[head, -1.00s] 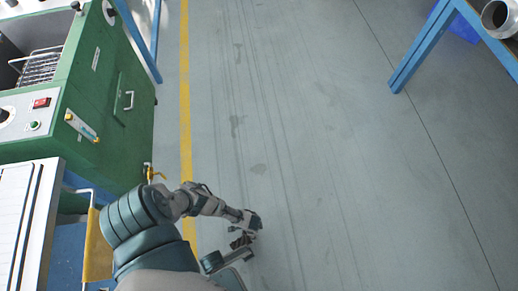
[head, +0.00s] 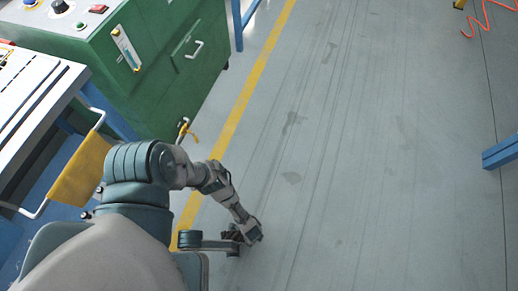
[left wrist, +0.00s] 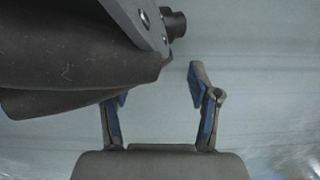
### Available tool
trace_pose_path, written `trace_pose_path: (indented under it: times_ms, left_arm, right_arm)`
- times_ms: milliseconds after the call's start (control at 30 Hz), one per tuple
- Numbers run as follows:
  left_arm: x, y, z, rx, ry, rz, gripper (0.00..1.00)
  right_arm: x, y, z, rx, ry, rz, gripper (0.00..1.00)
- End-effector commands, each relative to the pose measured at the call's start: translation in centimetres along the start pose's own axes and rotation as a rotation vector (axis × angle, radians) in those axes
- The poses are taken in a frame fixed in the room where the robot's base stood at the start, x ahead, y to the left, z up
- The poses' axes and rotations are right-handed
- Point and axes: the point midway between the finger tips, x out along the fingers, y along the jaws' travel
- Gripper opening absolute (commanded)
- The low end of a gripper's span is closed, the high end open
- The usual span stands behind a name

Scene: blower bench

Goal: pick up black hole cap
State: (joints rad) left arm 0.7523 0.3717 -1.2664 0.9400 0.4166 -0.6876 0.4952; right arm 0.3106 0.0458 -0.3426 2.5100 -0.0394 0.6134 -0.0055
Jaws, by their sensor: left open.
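I cannot make out a black hole cap in either view. My left gripper (head: 243,234) hangs low over the grey floor in the head view, beside the yellow line and away from the benches. In the left wrist view my left gripper (left wrist: 158,84) is open, its two blue-lined fingers apart with no object held between them. A dark grey part covers the upper left of that view and hides some of one finger. My right gripper is not in view.
A green machine (head: 165,80) with buttons and a handle stands at the upper left. A white-topped bench (head: 40,90) with a yellow holder (head: 80,172) is at the left. A blue beam (head: 500,152) is at the right edge, below a red coiled hose (head: 490,20). The floor between is clear.

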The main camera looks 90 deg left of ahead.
Motion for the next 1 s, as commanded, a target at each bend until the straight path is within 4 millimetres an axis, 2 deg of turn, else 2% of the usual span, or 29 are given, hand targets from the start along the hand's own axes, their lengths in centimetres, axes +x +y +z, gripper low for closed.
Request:
trace_pose_path:
  times_ms: [200, 267, 467, 667, 900, 933, 1000]
  left_arm:
    - [-0.16, -0.06, -0.29, 0.0, 0.004, -0.002, 0.62]
    - [-0.14, -0.06, -0.28, 0.0, 0.004, -0.001, 0.5]
    - [-0.1, -0.05, -0.22, -0.001, 0.004, 0.0, 0.0]
    - [-0.1, -0.06, -0.2, -0.001, 0.003, 0.0, 0.0]
    - [-0.1, -0.05, -0.19, -0.001, 0.003, 0.0, 0.58]
    - [-0.1, -0.05, -0.19, -0.001, 0.003, 0.0, 0.62]
    - [-0.09, -0.05, -0.19, -0.001, 0.003, 0.0, 0.62]
  right_arm:
    - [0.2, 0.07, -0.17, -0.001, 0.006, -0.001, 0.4]
    - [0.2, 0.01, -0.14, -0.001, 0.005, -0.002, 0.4]
    - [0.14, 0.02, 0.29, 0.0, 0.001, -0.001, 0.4]
    - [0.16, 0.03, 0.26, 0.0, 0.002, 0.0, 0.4]
    - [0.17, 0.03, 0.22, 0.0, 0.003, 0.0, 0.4]
    - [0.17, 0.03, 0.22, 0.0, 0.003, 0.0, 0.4]
    - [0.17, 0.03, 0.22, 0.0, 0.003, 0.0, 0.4]
